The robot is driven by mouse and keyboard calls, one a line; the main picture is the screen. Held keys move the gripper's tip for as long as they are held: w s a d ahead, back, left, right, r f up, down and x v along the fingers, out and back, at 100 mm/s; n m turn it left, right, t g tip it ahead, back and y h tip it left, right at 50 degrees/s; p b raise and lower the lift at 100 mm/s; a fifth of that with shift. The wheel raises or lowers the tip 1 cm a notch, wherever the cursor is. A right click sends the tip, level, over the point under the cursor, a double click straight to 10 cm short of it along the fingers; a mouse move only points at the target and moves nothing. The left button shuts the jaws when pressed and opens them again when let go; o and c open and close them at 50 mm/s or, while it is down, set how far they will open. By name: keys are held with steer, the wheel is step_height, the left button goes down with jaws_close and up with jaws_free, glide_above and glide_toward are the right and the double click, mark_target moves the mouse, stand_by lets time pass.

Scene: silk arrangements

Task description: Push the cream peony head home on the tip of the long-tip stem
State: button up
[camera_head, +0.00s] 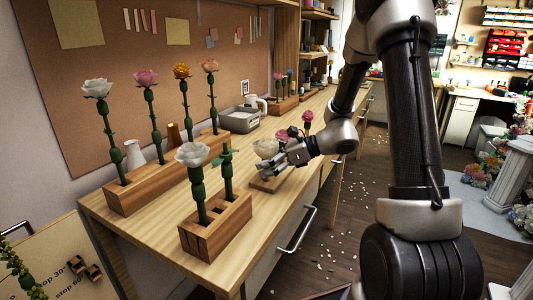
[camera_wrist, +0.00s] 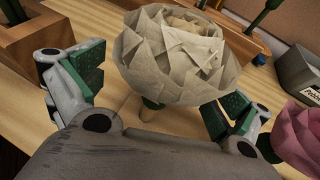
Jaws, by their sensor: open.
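The cream peony head (camera_head: 265,147) is a large pale bloom on a low wooden board (camera_head: 268,184). In the wrist view the cream peony head (camera_wrist: 175,55) lies between my gripper's two green-padded fingers, with its green base over a short wooden peg (camera_wrist: 146,115). My gripper (camera_head: 268,166) is open around the bloom; whether either pad touches it I cannot tell. A headless green stem (camera_head: 227,175) with a small leaf stands upright in the front wooden block (camera_head: 232,220). Whether it is the long-tip stem I cannot tell.
A stem with a white bloom (camera_head: 193,155) stands in the same block. A long rack (camera_head: 135,195) behind holds several flowered stems. Pink heads (camera_head: 307,117) are close to my gripper; one shows at right in the wrist view (camera_wrist: 302,132). A grey bin (camera_head: 238,119) stands farther back.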

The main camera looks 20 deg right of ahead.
mark_target(273, 142)
steer(key=c, duration=1.5)
steer(key=shift+r, duration=0.1)
steer(key=shift+r, duration=1.1)
steer(key=shift+r, duration=0.3)
steer(key=shift+r, duration=1)
steer(key=shift+a+r, duration=0.1)
